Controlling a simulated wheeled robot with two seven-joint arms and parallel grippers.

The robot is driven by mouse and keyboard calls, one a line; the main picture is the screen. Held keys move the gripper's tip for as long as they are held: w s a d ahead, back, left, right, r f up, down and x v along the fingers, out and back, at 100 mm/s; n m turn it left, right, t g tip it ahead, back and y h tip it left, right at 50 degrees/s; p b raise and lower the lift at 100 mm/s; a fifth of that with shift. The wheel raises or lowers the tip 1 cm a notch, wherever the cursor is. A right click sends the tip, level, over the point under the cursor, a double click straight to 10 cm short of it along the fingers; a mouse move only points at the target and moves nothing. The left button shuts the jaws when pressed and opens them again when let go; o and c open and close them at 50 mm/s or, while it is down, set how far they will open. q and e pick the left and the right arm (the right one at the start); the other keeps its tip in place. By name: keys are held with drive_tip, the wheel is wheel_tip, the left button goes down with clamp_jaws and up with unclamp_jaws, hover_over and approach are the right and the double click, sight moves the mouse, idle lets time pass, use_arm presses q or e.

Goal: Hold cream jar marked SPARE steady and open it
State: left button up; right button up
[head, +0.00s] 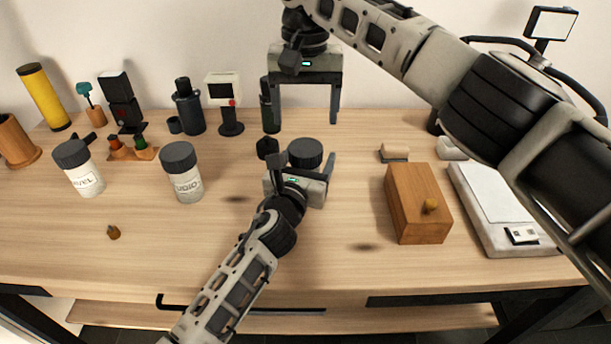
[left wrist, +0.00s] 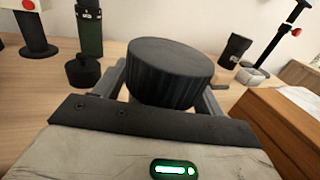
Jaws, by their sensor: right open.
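A jar with a dark ridged lid (head: 305,152) stands on the table between the fingers of my left gripper (head: 303,170). Its label is hidden. In the left wrist view, the lid (left wrist: 170,70) sits upright between the two fingers, which look close against the jar's sides; the contact itself is hidden. My right gripper (head: 306,105) is open and empty, fingers down, above and behind this jar. Two similar white jars with dark lids stand at the left: one jar (head: 182,173) has a label resembling LOTION, and the other jar (head: 81,170) has a label I cannot read surely.
A wooden box (head: 415,205) with a knob and a white scale (head: 497,210) stand at the right. Bottles and small devices line the back left. The front middle table is mostly clear.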

sight(306, 147)
use_arm(q)
clamp_jaws()
use_arm(e)
drive_tip(key=m, duration=0.4)
drive_tip(key=shift+m, duration=0.3)
drive_tip(key=m, duration=0.3)
drive_tip(key=shift+m, duration=0.4)
drive_tip(key=shift+f, duration=0.15)
drive_tip(key=shift+m, duration=0.3)
wheel_tip(306, 147, down, 8)
drive_tip(key=shift+r, duration=0.15)
